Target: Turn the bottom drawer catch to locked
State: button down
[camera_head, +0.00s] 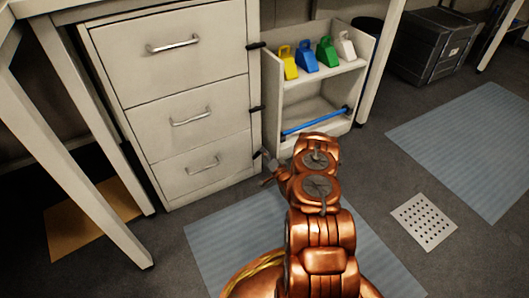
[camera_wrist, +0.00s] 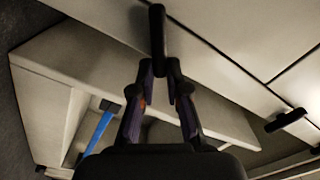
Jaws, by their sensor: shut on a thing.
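The white drawer cabinet has a bottom drawer (camera_head: 204,168) that is closed. Its small black catch (camera_head: 258,154) sits at the cabinet's right edge, partly hidden by my gripper (camera_head: 267,170). In the wrist view, the black catch (camera_wrist: 157,38) stands between the two fingertips of my gripper (camera_wrist: 158,65), which are shut on it. There the held catch lies at a clearly different angle from the neighbouring catch (camera_wrist: 285,120). I cannot tell whether it is fully locked.
A top catch (camera_head: 256,45) and a middle catch (camera_head: 257,108) lie roughly level. A pull-out rack (camera_head: 275,92) with a blue bar (camera_head: 315,121) and coloured scoop-like items stands open at the right. A table leg (camera_head: 88,190) is left.

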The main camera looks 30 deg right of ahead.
jog(key=shift+d+f+m, duration=0.1)
jog(key=shift+f+m, duration=0.15)
jog(key=shift+m, duration=0.85)
jog(key=shift+d+f+m, duration=0.1)
jog(key=shift+f+m, duration=0.1)
jog(key=shift+m, duration=0.9)
jog(key=shift+d+f+m, duration=0.1)
jog(key=shift+f+m, duration=0.15)
jog(key=shift+m, duration=0.85)
jog(key=c, duration=1.2)
grip_release()
jog(key=shift+o, duration=0.2)
jog(key=shift+s+f, duration=0.1)
jog(key=shift+s, duration=0.05)
jog(key=s+a, duration=0.1)
jog(key=s, duration=1)
jog(key=shift+s, duration=0.35)
